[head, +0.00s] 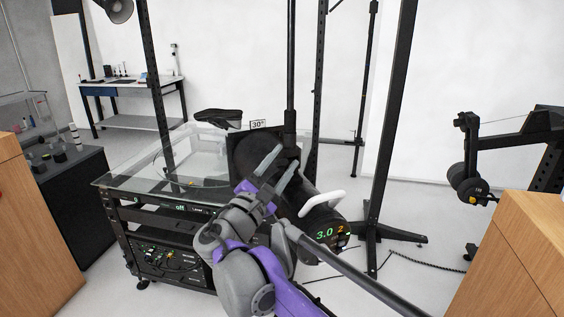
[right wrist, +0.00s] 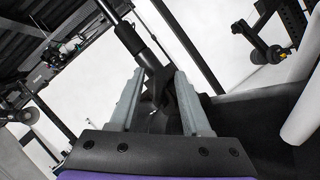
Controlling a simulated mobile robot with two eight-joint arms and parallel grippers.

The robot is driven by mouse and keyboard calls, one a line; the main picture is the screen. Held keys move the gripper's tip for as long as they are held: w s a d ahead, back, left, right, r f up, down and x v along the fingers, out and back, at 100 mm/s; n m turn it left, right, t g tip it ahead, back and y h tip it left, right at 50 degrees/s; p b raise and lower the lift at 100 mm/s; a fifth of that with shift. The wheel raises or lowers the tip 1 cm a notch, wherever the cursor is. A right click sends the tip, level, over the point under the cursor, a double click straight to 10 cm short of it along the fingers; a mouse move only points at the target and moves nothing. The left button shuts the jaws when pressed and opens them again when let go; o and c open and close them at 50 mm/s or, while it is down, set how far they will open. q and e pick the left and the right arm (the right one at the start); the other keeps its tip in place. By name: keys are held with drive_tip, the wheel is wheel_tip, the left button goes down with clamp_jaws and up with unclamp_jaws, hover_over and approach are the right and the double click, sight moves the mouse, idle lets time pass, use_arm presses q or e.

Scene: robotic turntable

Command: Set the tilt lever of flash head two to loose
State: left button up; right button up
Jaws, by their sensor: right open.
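Flash head two (head: 326,233), a black cylinder with a lit "3.0 2" display on its rear, hangs on a black stand (head: 291,70) at the centre of the head view. A white bar handle (head: 321,203) sticks out above the display. My right gripper (head: 288,156) is open in front of the stand joint, its grey fingers pointing up and away. In the right wrist view, a dark joint part (right wrist: 156,92) shows between or behind the two fingers (right wrist: 160,73); I cannot tell whether they touch it. I cannot make out the tilt lever clearly. My left gripper is out of view.
A glass-topped turntable cart (head: 112,182) stands left of the flash head. Wooden cabinets (head: 28,235) (head: 515,260) flank the front. A black upright stand (head: 391,120) rises at right, with a cable (head: 430,262) on the floor.

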clamp_jaws()
idle(1.4)
